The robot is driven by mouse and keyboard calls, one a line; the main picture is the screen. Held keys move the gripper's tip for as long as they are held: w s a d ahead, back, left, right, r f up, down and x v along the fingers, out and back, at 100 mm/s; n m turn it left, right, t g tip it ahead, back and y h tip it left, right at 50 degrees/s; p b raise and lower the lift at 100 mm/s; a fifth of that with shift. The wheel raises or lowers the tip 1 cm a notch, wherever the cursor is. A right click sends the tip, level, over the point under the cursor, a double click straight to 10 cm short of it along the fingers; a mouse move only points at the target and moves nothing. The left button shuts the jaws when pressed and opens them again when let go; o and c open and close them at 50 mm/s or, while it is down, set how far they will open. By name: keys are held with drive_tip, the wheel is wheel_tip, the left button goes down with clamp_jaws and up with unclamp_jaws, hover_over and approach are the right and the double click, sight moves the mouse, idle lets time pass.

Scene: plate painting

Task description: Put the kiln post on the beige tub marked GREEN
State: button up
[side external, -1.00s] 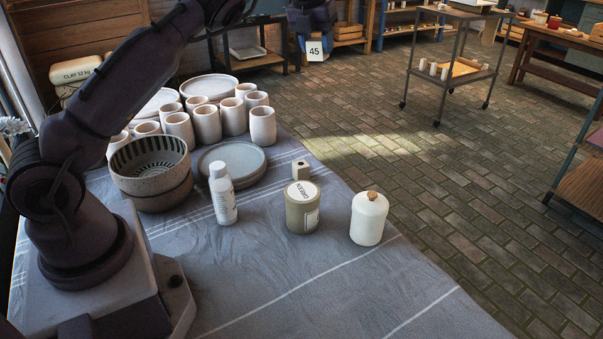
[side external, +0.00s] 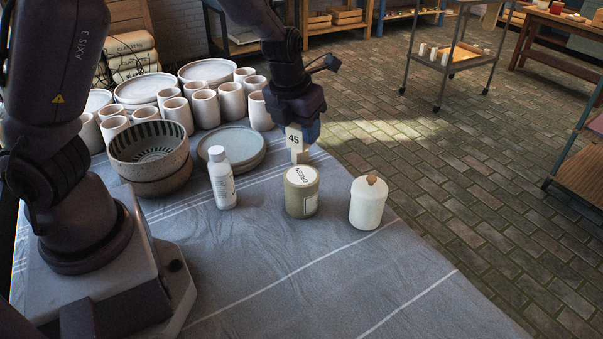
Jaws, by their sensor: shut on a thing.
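The beige tub (side external: 301,197) stands upright on the cloth, with a pale lid lettered GREEN. The kiln post (side external: 302,157) is a small pale block just behind the tub, partly hidden by my gripper and the tub's lid. My gripper (side external: 299,148) points down at it from above and is shut on it. The fingers are mostly hidden behind a white tag numbered 45 on my gripper. I cannot tell whether the post still touches the cloth.
A white jar (side external: 368,203) with a brown knob stands right of the tub. A white bottle (side external: 222,178), grey plates (side external: 245,150), stacked bowls (side external: 151,165) and several cups (side external: 205,109) stand to the left. The front cloth (side external: 330,290) is clear.

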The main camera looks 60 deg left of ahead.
sight(305, 173)
drive_tip(key=shift+s+d+x, duration=0.1)
drive_tip(key=shift+s+x, duration=0.1)
drive_tip(key=shift+x, duration=1.05)
drive_tip(key=shift+s+d+x, duration=0.1)
drive_tip(key=shift+s+x, duration=0.1)
drive_tip(key=shift+x, duration=1.1)
drive_tip(key=shift+s+d+x, duration=0.1)
drive_tip(key=shift+s+x, duration=0.1)
drive_tip(key=shift+x, duration=1.05)
drive_tip(key=shift+a+f, duration=0.1)
drive_tip(key=shift+f, duration=0.2)
drive_tip(key=o, duration=1)
